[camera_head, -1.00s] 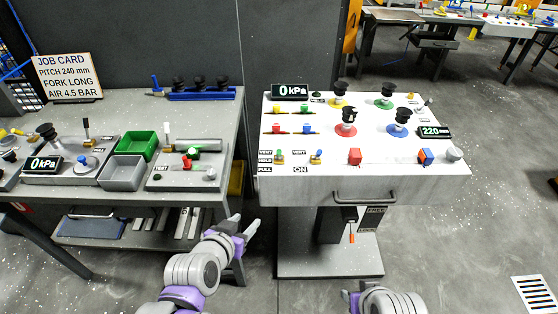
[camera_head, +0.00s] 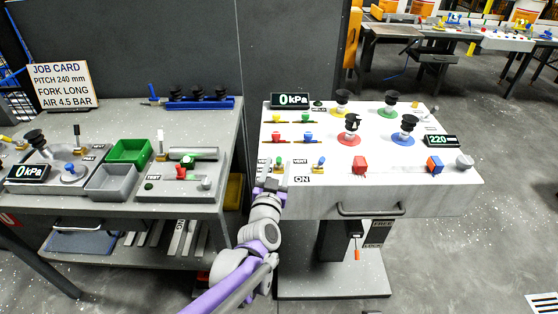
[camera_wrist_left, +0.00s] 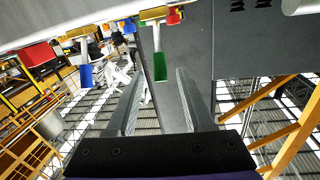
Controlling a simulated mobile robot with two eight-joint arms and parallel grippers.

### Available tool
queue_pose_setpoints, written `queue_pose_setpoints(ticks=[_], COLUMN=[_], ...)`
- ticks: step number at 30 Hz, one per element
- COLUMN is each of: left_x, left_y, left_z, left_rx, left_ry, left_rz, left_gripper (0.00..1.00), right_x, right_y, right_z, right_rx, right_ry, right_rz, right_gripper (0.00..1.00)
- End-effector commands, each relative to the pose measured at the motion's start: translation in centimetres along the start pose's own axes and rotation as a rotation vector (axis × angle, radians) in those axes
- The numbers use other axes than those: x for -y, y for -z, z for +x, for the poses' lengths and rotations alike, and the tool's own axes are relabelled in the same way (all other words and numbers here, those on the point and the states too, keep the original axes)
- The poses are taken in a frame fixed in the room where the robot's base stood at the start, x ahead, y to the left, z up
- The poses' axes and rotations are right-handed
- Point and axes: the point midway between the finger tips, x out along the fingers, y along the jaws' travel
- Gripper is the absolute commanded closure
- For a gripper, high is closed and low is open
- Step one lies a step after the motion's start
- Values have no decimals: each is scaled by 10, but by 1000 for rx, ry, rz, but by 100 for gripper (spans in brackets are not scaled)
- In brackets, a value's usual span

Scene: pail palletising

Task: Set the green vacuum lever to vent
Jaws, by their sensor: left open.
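The green vacuum lever (camera_head: 279,162) stands at the left front of the white console (camera_head: 400,195), with a VENT label beside it. In the left wrist view the green lever tip (camera_wrist_left: 160,66) hangs between the two finger lines, near their tips, with no visible contact. My left gripper (camera_head: 271,182) is open and empty, at the console's front left edge just in front of the lever. It covers part of the HOLD and PULL labels. The kPa display (camera_head: 290,101) on the console reads 0. My right gripper is out of view.
A blue-tipped lever (camera_head: 319,163) stands just right of the green one; it also shows in the left wrist view (camera_wrist_left: 86,76). A red block (camera_head: 360,165) sits further right. A drawer handle (camera_head: 370,209) projects from the console front. The grey side table (camera_head: 215,120) stands left.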

Motion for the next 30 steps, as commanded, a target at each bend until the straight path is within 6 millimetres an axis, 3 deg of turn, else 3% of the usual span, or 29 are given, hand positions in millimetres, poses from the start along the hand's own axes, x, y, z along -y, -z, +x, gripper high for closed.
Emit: queue_pose_setpoints(ticks=[6, 17, 25, 30], left_x=[0, 0, 0, 0], left_y=[0, 0, 0, 0], left_z=[25, 30, 30, 30], left_rx=[1, 1, 1, 1], left_ry=[0, 0, 0, 0], left_rz=[0, 0, 0, 0], left_gripper=[48, 48, 97, 100], right_x=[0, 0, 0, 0], right_y=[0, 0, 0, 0], right_z=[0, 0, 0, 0], right_rx=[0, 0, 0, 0], right_ry=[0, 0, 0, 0], right_rz=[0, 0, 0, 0], right_gripper=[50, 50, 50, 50])
